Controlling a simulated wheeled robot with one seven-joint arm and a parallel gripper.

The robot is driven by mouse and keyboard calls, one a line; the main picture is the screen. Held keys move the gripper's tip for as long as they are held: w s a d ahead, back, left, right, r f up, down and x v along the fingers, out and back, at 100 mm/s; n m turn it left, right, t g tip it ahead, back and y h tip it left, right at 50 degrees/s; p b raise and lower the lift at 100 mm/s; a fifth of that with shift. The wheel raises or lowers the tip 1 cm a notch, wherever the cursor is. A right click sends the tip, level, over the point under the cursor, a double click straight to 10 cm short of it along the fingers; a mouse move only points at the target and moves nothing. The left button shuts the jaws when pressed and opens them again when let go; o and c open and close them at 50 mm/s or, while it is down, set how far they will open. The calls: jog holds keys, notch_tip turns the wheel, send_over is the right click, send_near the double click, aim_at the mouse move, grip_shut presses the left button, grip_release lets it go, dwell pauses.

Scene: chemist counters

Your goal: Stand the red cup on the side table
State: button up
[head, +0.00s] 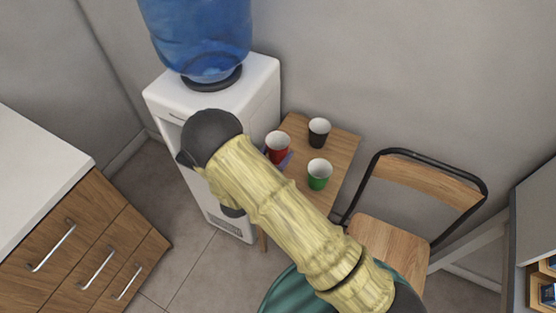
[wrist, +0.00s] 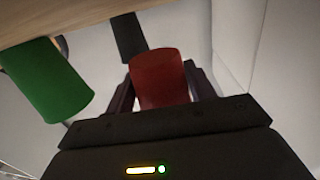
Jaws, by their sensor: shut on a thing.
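The red cup (head: 278,149) is upright with its open rim up, at the left edge of the wooden side table (head: 340,148) in the head view. My gripper (head: 284,160) is mostly hidden behind my arm there; a bit of purple finger shows beside the cup. In the wrist view my gripper (wrist: 161,88) has one dark finger on each side of the red cup (wrist: 158,78) and is shut on it. The cup's base looks apart from the table edge in that view, but I cannot tell its height over the top.
A green cup (head: 319,175) and a black cup (head: 319,133) stand on the side table, right of the red cup. A white water dispenser (head: 262,80) with a blue bottle (head: 205,35) stands close on the left. A wooden chair (head: 385,250) is on the right.

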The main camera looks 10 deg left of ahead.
aim_at(278, 161)
jog(key=shift+f, duration=2.05)
jog(key=shift+f, duration=0.2)
jog(key=o, duration=1)
jog(key=shift+c, duration=0.2)
jog(key=shift+r, duration=0.2)
jog(key=b+v, duration=0.1)
jog(key=v, duration=1.1)
jog(key=shift+b, duration=0.3)
